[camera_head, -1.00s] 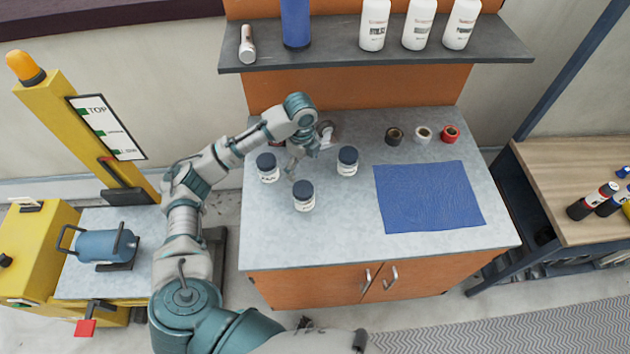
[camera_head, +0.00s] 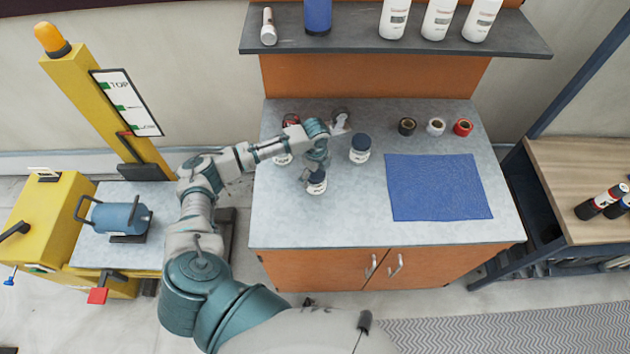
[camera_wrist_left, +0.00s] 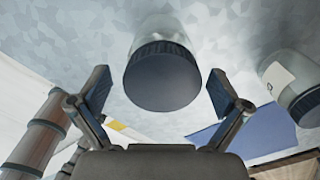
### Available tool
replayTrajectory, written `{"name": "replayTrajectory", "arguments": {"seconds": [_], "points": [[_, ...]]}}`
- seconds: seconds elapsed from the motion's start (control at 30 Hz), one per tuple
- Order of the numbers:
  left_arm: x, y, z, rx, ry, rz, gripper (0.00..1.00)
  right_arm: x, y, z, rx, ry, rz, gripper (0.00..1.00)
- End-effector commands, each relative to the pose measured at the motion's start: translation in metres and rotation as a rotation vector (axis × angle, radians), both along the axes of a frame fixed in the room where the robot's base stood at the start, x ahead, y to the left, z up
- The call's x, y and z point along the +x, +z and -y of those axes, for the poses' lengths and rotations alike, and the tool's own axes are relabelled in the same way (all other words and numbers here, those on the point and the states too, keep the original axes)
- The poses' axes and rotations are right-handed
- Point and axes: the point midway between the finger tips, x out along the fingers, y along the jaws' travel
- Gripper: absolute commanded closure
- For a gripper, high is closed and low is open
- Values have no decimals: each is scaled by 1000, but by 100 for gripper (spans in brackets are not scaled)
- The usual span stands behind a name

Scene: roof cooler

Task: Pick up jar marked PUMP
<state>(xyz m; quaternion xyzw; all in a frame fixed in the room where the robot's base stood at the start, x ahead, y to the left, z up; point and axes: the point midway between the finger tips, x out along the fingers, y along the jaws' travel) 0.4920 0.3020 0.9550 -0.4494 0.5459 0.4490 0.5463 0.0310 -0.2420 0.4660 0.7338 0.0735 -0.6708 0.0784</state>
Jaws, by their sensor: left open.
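Three white jars with dark lids stand on the grey worktop; their labels are too small to read, so I cannot tell which is marked PUMP. The front jar (camera_head: 317,187) is partly hidden by my left gripper (camera_head: 311,174). The left jar (camera_head: 283,158) is partly covered by my arm, and the right jar (camera_head: 360,150) stands clear. In the left wrist view, my left gripper (camera_wrist_left: 160,90) is open, with a jar's dark lid (camera_wrist_left: 162,78) between its spread fingers and a gap on both sides. Another jar (camera_wrist_left: 292,88) shows at the right there. My right gripper is out of view.
A blue mat (camera_head: 438,188) lies right of the jars. Several tape rolls, including a red one (camera_head: 463,127), sit behind it. A shelf (camera_head: 350,40) with bottles overhangs the worktop's back. The worktop's front (camera_head: 400,232) is clear.

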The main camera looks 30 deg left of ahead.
Motion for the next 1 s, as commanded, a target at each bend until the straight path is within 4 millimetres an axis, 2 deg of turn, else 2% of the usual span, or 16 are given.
{"name": "replayTrajectory", "arguments": {"seconds": [0.17, 0.4, 0.43, 0.47, 0.67, 0.7, 1.0], "points": [[1, -22, -2, 0, 0, 0, 0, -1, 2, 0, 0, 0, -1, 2], [0, -25, -2, 0, 0, 2, 0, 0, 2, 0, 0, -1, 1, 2], [0, -25, -2, 0, 0, 2, 3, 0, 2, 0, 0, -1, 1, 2], [0, -25, -2, 0, 0, 2, 10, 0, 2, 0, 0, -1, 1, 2], [1, -24, -2, 0, 0, 1, 60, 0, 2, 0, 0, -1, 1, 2], [1, -24, -1, 0, 0, 1, 63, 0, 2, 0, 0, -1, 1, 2], [1, -24, -1, 0, 0, 1, 63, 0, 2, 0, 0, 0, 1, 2]]}}
